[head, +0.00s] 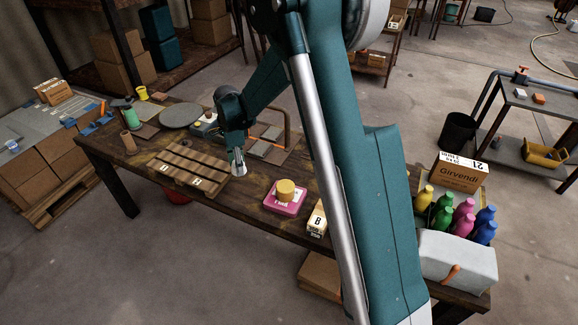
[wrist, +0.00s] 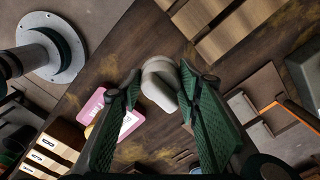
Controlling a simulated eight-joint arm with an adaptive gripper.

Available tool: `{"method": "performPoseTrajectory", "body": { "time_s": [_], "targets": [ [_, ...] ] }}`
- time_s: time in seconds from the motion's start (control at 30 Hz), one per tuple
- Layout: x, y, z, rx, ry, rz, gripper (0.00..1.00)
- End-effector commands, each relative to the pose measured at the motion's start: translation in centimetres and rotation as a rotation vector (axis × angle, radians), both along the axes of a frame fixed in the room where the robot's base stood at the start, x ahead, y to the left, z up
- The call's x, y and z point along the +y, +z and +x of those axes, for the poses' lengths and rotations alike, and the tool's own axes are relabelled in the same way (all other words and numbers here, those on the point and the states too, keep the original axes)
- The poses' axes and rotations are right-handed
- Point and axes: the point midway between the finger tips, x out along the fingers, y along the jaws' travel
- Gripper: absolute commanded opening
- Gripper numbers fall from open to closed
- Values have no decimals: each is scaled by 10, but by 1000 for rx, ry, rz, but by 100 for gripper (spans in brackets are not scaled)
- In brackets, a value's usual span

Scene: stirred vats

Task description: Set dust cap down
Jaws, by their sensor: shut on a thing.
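My gripper (head: 237,163) hangs over the brown wooden table (head: 135,165), beside the right end of a slatted wooden rack (head: 188,163). In the wrist view its two green-padded fingers (wrist: 160,84) are shut on a pale grey rounded cap (wrist: 158,88), which I take as the dust cap. The cap sits between the fingertips with dark tabletop behind it. I cannot tell how far it is above the table.
A pink scale (head: 284,204) bearing a yellow round piece (head: 286,188) stands to the right. A small labelled box (head: 317,220) is beyond it. A grey round plate (head: 181,115) lies behind the rack. Bare tabletop shows between rack and scale.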

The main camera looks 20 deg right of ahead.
Motion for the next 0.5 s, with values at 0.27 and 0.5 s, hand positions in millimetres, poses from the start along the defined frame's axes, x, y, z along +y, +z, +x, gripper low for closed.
{"method": "performPoseTrajectory", "body": {
  "time_s": [0.27,0.5],
  "targets": [
    [-40,0,10,1,-2,0,22],
    [-102,1,22,2,-3,0,22]
  ]
}}
